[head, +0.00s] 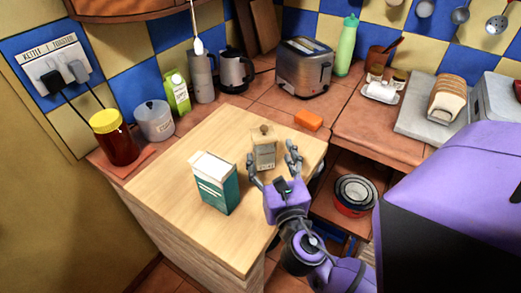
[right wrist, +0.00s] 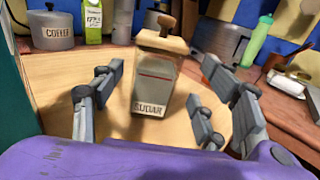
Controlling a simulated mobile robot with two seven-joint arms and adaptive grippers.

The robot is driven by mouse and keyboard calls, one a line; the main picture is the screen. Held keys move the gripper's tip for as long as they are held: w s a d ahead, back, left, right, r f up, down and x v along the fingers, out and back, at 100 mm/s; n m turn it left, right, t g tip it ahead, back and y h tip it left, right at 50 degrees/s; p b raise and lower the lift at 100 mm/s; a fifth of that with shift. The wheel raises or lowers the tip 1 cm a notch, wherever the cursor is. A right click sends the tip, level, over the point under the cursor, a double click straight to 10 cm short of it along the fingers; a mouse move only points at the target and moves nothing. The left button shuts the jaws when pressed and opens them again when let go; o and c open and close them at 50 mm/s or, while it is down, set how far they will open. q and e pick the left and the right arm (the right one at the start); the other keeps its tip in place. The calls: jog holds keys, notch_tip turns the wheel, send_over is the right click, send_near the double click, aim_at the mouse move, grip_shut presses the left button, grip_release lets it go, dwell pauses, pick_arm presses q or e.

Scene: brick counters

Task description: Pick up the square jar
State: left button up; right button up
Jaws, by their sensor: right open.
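The square jar (head: 264,152) is a beige container with a wooden lid and knob, standing upright on the wooden board. In the right wrist view the jar (right wrist: 154,75) carries the label "SUGAR" and sits ahead of my gripper, between the lines of its fingers. My right gripper (head: 272,168) is open and empty, with its fingers spread on the near side of the jar. It also shows in the right wrist view (right wrist: 150,105). I cannot tell whether any finger touches the jar. My left gripper is not in view.
A teal and white carton (head: 214,187) stands left of the jar, close to my right gripper. An orange block (head: 308,120) lies behind and right. A coffee pot (head: 155,121), red jar (head: 115,140) and toaster (head: 305,65) line the back. The board's front left is clear.

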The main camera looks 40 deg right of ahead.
aim_at(266, 155)
jog(key=x, duration=0.5)
jog(key=shift+a+f, duration=0.25)
jog(key=shift+f, duration=0.1)
jog(key=shift+w+d+p, duration=0.15)
jog(key=shift+w+p, duration=0.15)
jog(key=shift+w, duration=0.05)
jog(key=shift+w+d+f, duration=0.1)
jog(key=c, duration=1.1)
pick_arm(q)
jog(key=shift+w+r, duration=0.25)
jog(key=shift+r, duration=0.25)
pick_arm(e)
jog(key=c, duration=0.4)
jog(key=shift+c, duration=0.2)
